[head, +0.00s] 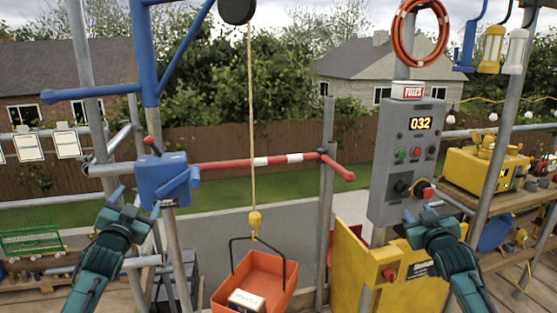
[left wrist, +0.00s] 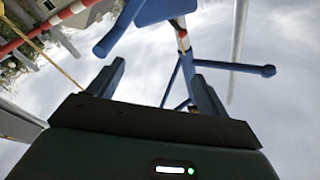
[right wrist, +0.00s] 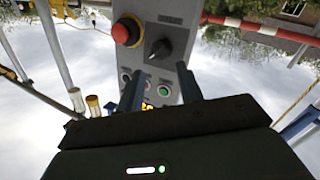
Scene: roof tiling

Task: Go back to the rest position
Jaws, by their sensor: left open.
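My left gripper (head: 137,202) is open and empty. It is in front of and a little below the blue winch box (head: 165,180) on the scaffold pole; blue bars of the frame also show past its fingers in the left wrist view (left wrist: 155,78). My right gripper (head: 420,214) is open with nothing between its fingers. It is just below the grey control panel (head: 400,150). In the right wrist view (right wrist: 161,78) the panel's red knob (right wrist: 126,31), black rotary switch (right wrist: 158,48) and green button (right wrist: 164,90) lie beyond the fingers. I cannot tell the exact gap.
An orange bucket (head: 270,275) with a small box (head: 246,301) in it hangs on a rope between my arms. A red-and-white rail (head: 250,162) crosses behind. A yellow cabinet (head: 350,265) stands below the panel. A yellow machine (head: 480,168) sits on the right-hand bench.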

